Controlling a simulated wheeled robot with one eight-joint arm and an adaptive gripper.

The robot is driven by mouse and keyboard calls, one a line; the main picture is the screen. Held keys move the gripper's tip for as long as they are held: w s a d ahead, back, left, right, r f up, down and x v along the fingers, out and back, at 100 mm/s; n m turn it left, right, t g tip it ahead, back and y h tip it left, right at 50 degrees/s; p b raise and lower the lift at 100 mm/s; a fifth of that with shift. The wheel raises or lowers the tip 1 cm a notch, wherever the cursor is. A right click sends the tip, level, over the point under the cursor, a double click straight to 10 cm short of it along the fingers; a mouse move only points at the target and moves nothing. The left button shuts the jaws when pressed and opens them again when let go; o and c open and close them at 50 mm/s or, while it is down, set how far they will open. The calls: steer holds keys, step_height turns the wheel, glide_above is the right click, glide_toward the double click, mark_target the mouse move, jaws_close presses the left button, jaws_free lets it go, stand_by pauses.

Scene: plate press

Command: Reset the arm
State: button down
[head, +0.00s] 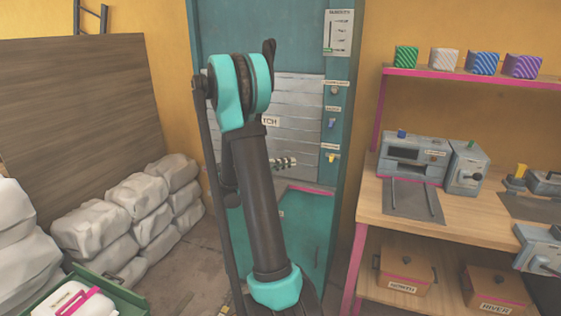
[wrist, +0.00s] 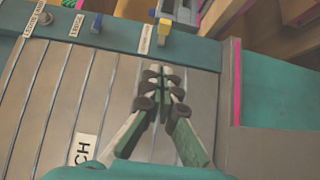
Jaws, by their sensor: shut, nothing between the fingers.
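My arm, teal and dark brown, rises in the middle of the head view. My gripper (wrist: 163,75) shows in the wrist view with its green and white fingers closed together at the tips and nothing between them. In the head view a small part of my gripper (head: 286,163) shows past the arm, in front of the grey slatted shutter of a teal machine (head: 345,120). The shutter (wrist: 60,100) lies behind the fingers in the wrist view. Whether the fingers touch it I cannot tell.
Blue (head: 331,124) and yellow (head: 331,158) switches sit on the machine's right post. A wooden workbench (head: 385,212) with grey devices stands at right, under a shelf of patterned blocks. White sacks (head: 140,215) are piled at left. A green crate (head: 120,298) is at lower left.

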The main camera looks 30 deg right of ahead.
steer(key=s+a+f+t+y, duration=0.1)
steer(key=s+a+f+y, duration=0.4)
steer(key=a, duration=0.4)
steer(key=s+a+f+t+y, duration=0.2)
steer(key=s+a+f+y, duration=0.3)
steer(key=a, duration=0.5)
steer(key=s+a+f+t+y, duration=0.2)
steer(key=s+a+f+y, duration=0.4)
steer(key=s+a+y, duration=0.2)
steer(key=shift+s+a+n, duration=0.4)
steer(key=shift+s+a, duration=0.1)
steer(key=shift+a, duration=0.75)
